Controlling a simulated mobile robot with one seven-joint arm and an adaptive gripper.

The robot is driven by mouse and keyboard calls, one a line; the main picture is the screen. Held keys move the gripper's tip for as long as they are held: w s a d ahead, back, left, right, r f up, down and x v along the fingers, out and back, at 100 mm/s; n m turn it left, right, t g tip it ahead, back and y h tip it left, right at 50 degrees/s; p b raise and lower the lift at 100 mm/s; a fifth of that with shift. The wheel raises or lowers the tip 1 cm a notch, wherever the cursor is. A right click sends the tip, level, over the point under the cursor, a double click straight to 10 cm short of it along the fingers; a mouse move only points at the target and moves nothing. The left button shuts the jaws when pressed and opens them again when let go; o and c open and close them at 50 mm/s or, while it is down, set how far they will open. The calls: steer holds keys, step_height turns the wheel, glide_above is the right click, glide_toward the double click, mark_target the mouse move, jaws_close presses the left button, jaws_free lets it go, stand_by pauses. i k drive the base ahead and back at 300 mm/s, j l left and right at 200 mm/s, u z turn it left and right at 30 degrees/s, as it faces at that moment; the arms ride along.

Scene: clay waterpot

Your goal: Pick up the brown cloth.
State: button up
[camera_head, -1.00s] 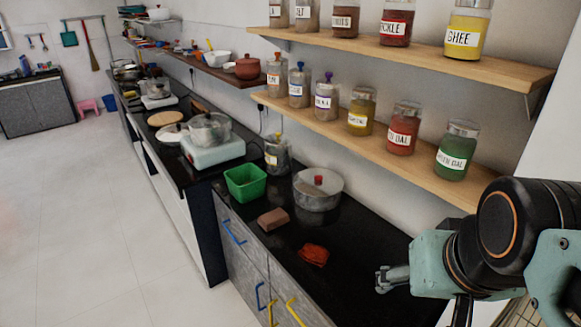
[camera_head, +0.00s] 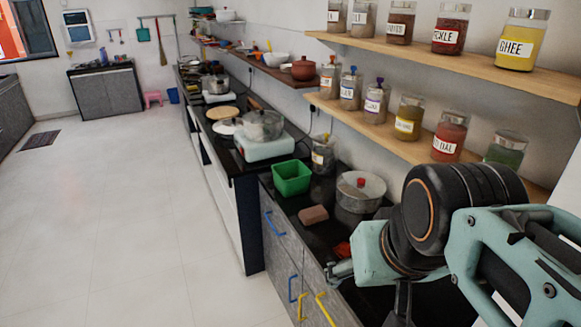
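A reddish-orange crumpled cloth (camera_head: 343,249) lies on the black counter, mostly hidden behind my arm. A flat brown block-like piece (camera_head: 313,215) lies farther back on the same counter, left of the steel pot; I cannot tell whether it is folded cloth. My gripper (camera_head: 340,272) shows small and partly hidden at the lower middle, just below the cloth in the picture. I see nothing held in it. Its fingers are too small and edge-on to show whether they are open, and I cannot tell whether it touches the counter.
A green tub (camera_head: 292,178) and a lidded steel pot (camera_head: 359,191) stand on the counter (camera_head: 323,238) behind the cloth. Shelves with labelled jars (camera_head: 408,118) overhang it on the right. Open floor (camera_head: 140,230) lies to the left.

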mark_target(315, 214)
steer(key=i+j+z, duration=0.2)
steer(key=j, duration=0.3)
steer(key=j+z, duration=0.25)
steer(key=j, duration=0.25)
steer(key=j+z, duration=0.2)
steer(key=j, duration=0.35)
steer(key=i+j+z, duration=0.45)
steer(key=j, duration=0.2)
steer(key=i, duration=0.05)
